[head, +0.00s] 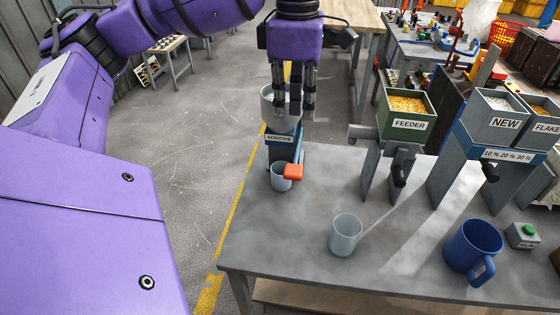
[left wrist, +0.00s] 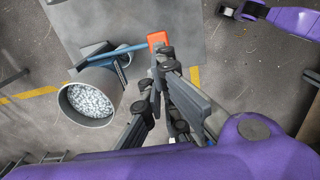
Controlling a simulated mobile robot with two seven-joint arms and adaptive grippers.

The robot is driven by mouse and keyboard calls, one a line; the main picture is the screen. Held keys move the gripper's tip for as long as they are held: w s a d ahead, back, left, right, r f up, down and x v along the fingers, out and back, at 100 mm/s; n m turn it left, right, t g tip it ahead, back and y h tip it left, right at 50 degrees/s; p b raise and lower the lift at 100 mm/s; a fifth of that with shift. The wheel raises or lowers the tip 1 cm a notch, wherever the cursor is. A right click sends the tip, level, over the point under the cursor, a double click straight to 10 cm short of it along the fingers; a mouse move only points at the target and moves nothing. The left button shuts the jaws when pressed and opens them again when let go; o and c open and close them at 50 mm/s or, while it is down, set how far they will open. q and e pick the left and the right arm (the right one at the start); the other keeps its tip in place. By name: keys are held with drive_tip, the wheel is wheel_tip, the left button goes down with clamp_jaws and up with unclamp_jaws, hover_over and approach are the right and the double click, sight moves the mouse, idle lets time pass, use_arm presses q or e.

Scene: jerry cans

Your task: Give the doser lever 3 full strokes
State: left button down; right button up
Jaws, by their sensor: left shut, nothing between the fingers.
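The doser is a blue and grey unit labelled ADDITIVE (head: 279,139), at the left end of the table. Its hopper (left wrist: 90,97) shows in the left wrist view, full of pale granules. Its lever ends in an orange handle (head: 292,172), which also shows in the left wrist view (left wrist: 158,39). A grey cup (head: 280,184) is under the doser outlet, partly behind the handle. My left gripper (head: 294,110) points down, shut and empty, by the hopper in the head view. In the left wrist view, its fingertips (left wrist: 160,62) appear close to the handle; contact cannot be told.
An empty translucent cup (head: 345,236) and a blue mug (head: 472,250) stand on the grey table (head: 290,252). A green FEEDER hopper (head: 407,120), a NEW hopper (head: 502,122) and a green RUN button (head: 529,230) are right.

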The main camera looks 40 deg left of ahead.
sight(292, 171)
use_arm(q)
drive_tip(key=shift+d, duration=0.1)
wheel_tip(292, 171, down, 13)
drive_tip(key=shift+r, duration=0.1)
drive_tip(key=shift+f, duration=0.6)
